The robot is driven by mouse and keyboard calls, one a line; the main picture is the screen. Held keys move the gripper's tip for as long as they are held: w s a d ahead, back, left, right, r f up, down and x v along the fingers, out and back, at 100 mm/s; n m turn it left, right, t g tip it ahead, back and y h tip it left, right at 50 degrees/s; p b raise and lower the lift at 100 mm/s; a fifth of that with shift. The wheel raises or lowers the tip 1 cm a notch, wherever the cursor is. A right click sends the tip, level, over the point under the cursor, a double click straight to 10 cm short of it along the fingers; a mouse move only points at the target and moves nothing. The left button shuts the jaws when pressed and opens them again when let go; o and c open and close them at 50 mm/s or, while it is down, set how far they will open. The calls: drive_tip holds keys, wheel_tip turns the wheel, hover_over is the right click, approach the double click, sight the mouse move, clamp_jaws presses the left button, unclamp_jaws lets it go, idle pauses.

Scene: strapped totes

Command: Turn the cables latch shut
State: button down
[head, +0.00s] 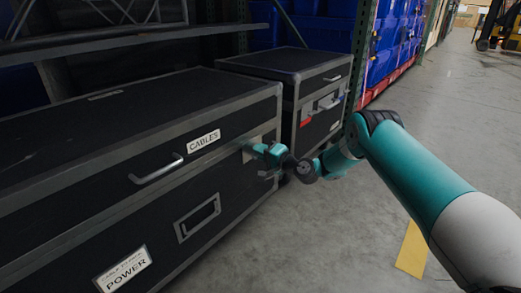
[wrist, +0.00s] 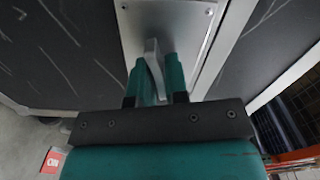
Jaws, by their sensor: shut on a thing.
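The cables case (head: 110,165) is a long black trunk with grey metal edges and a white CABLES label (head: 204,141) on its front. My gripper (head: 253,150) is at the right end of that front, by a metal latch plate (head: 246,155). In the wrist view the latch plate (wrist: 195,22) is a bright riveted rectangle. A grey latch handle (wrist: 153,58) stands out from it. The two teal fingers of my gripper (wrist: 158,75) are shut on the latch handle, one on each side.
A silver pull handle (head: 156,170) sticks out left of the label. A second black case (head: 290,68) with a red tag stands just behind. Blue bins (head: 392,40) on racks are farther back. The concrete floor (head: 455,110) to the right is open.

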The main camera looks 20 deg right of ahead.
drive_tip(key=shift+f+m, duration=0.1)
drive_tip(key=shift+m, duration=1.2)
drive_tip(key=c, duration=1.2)
unclamp_jaws()
drive_tip(key=shift+c, duration=0.2)
